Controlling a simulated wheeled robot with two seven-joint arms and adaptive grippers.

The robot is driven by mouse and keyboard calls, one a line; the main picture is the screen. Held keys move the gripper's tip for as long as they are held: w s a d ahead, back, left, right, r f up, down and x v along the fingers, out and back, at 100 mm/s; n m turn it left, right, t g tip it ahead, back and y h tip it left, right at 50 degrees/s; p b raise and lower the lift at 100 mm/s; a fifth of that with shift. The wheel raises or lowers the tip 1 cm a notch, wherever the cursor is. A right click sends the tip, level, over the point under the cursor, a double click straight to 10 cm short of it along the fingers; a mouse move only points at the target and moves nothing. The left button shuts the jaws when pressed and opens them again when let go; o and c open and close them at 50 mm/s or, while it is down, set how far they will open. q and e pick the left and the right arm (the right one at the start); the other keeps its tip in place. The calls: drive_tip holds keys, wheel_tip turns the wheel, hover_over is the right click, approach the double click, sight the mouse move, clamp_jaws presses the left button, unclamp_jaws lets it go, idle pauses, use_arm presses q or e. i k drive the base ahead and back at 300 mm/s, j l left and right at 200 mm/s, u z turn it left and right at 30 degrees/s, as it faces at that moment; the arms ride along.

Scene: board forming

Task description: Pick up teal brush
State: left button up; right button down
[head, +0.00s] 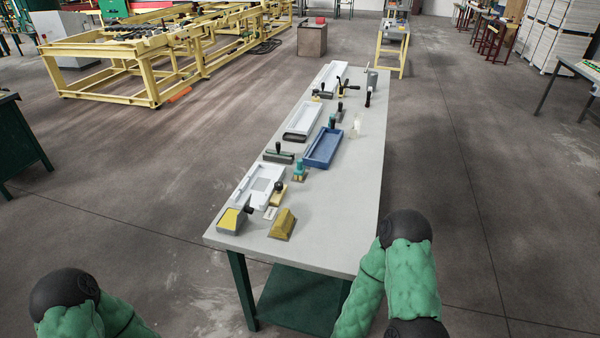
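A small brush with a teal handle and a tan lower part (299,172) stands on the long grey table (345,215). It is just left of the near end of a blue tray (324,148). Another small teal-topped tool (332,121) is farther back, by the tray's far end; I cannot tell exactly what it is. Green-covered parts of my two arms show at the bottom left and bottom right. Neither gripper shows in the head view, and neither arm reaches over the tabletop objects.
White trays (303,119) line the table's left side. The table's right strip is mostly clear.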

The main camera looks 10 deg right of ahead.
sight(299, 171)
drive_tip(key=i+j+u, duration=0.65)
drive_tip(key=u, duration=0.25)
drive_tip(key=i+j+u, duration=0.25)
drive_tip(key=i+u, duration=0.15)
drive_tip(key=i, duration=0.15)
drive_tip(key=i+j+u, duration=0.1)
drive_tip(key=i+u, duration=0.35)
drive_tip(key=i+l+z, duration=0.1)
drive_tip(key=i+z, duration=0.85)
drive_tip(key=i+j+z, duration=0.2)
drive_tip(key=z, duration=0.3)
drive_tip(key=i, duration=0.1)
